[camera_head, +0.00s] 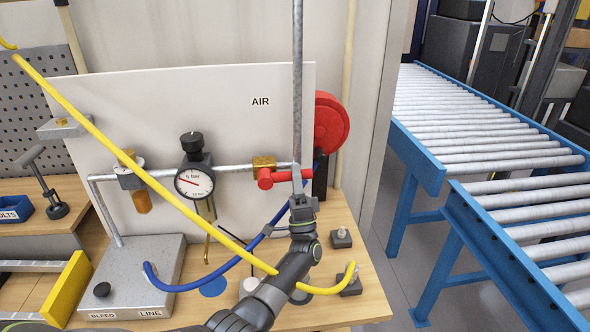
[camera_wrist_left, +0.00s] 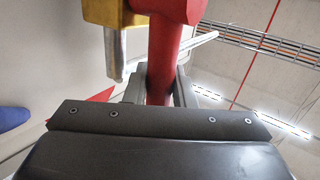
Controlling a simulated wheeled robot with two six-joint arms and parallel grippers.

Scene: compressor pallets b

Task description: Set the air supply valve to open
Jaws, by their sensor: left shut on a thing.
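The air supply valve has a brass body (camera_head: 264,161) on the grey pipe below the AIR label (camera_head: 260,102). Its red handle (camera_head: 266,179) lies roughly level and extends right, about along the pipe. My left gripper (camera_head: 298,180) is shut on the handle near its right end. In the left wrist view, the red handle (camera_wrist_left: 172,45) passes between the two grey fingers (camera_wrist_left: 159,90), with the brass body (camera_wrist_left: 104,14) beside it. The fingers partly hide the handle's end. My right gripper is not in view.
A pressure gauge (camera_head: 194,182) with a black knob hangs left of the valve. A yellow hose (camera_head: 130,150) crosses in front of the panel. A blue hose (camera_head: 230,263) curves below. A red reel (camera_head: 331,122) is close right. A roller conveyor (camera_head: 470,125) stands farther right.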

